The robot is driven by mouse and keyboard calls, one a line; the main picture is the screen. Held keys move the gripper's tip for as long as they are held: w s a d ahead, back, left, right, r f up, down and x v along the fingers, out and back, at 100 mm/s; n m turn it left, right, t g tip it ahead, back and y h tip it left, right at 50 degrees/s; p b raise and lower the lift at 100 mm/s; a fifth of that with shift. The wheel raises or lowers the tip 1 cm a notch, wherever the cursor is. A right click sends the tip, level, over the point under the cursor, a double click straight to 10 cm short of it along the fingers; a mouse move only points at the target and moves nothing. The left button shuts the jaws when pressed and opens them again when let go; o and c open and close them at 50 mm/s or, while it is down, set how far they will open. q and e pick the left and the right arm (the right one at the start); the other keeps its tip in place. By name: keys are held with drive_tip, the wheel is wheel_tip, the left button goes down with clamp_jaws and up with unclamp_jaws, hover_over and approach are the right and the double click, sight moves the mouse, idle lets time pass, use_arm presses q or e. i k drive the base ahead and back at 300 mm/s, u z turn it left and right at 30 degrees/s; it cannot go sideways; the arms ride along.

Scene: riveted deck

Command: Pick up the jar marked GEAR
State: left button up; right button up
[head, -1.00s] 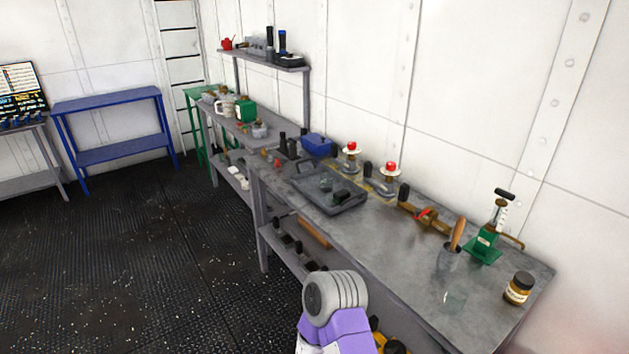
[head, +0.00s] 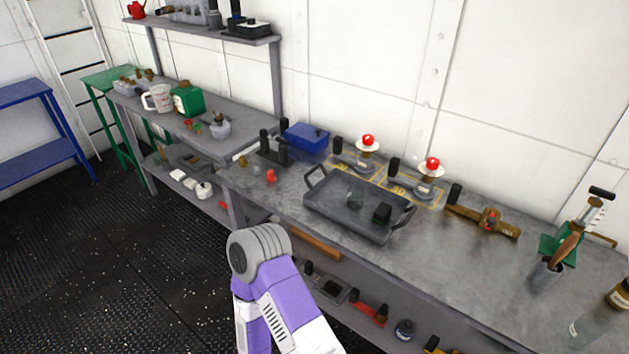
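A small jar (head: 618,295) with a dark lid and pale label stands at the right end of the grey workbench (head: 470,270), cut off by the picture's right edge. Its label is too small and partly cut to read, so I cannot tell whether it says GEAR. A dark round container (head: 404,329) sits on the shelf under the bench; no marking can be read. Part of my purple and white arm rises at bottom centre, in front of the bench. Neither of my grippers shows.
A grey tray (head: 330,213) with handles lies mid-bench. A blue box (head: 305,137) is behind. The dark floor (head: 110,270) at left is clear.

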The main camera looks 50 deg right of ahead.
sight(355, 193)
drive_tip(key=i, duration=1.15)
drive_tip(key=z, duration=2.1)
